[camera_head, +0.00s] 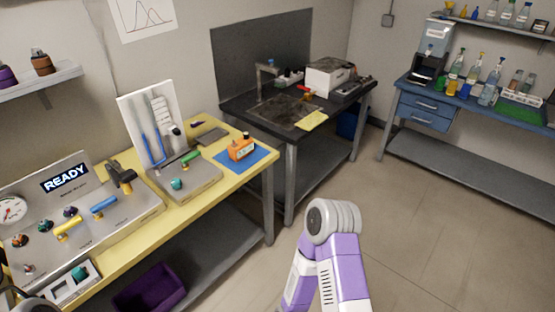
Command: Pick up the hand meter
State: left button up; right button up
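The hand meter appears to be the small orange device (241,149) with dark parts on top. It sits on a blue mat (258,158) at the right end of the yellow bench (198,208). Nothing is touching it. A purple and white arm of mine with a grey rounded joint rises at the bottom centre, over the floor, well apart from the meter. I see no fingertips of either gripper.
Left of the mat stands a grey apparatus with a white upright panel (139,110). A control panel with a READY display (65,177) is further left. A dark sink table (318,118) stands behind the bench. The floor (415,210) at right is clear.

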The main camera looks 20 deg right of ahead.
aim_at(240, 148)
jog(key=z, duration=0.05)
jog(key=k, duration=0.55)
jog(key=z, duration=1.3)
jog(key=i, duration=1.3)
jog(key=u, duration=1.3)
jog(key=i, duration=0.65)
jog(key=u, duration=0.7)
